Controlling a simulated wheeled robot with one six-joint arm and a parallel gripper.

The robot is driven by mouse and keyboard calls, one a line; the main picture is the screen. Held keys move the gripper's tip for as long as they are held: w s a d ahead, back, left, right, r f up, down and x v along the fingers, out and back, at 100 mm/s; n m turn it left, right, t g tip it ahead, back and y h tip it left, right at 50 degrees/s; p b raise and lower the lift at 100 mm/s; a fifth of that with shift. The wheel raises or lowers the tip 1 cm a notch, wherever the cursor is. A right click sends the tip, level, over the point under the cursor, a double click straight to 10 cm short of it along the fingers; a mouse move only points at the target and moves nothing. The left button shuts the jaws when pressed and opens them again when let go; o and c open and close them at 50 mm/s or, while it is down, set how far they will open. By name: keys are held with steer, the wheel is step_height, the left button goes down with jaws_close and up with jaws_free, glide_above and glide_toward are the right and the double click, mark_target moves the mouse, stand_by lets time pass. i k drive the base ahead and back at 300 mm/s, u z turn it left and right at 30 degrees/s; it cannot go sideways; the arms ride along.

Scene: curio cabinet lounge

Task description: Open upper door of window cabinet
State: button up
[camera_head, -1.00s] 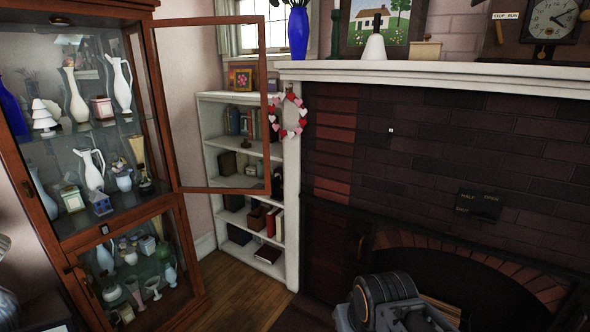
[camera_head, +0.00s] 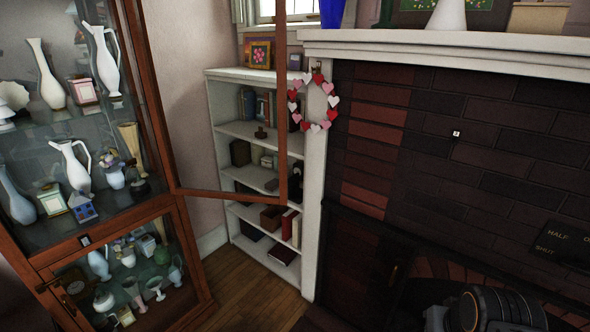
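The wooden cabinet (camera_head: 160,105) with glass panels stands at the left. Its upper door (camera_head: 229,193) is swung wide open to the right, with its brown frame crossing in front of the white bookshelf. The upper shelves are exposed and hold white vases and pitchers (camera_head: 103,58). The lower glass door (camera_head: 172,305) looks shut, with a dark handle (camera_head: 66,299) at its left. Part of my arm shows at the bottom right, in front of the fireplace. My gripper's fingertips are not in view.
A white bookshelf (camera_head: 215,128) stands behind the open door. A brick fireplace with a white mantel (camera_head: 440,46) fills the right side. A heart wreath (camera_head: 327,98) hangs at the mantel's left end. Clear wooden floor (camera_head: 250,296) lies between cabinet and fireplace.

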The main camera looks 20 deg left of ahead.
mark_target(132, 9)
steer(key=u, duration=0.4)
steer(key=i, duration=0.7)
steer(key=u, duration=0.95)
steer(key=i, duration=0.75)
steer(key=u, duration=0.1)
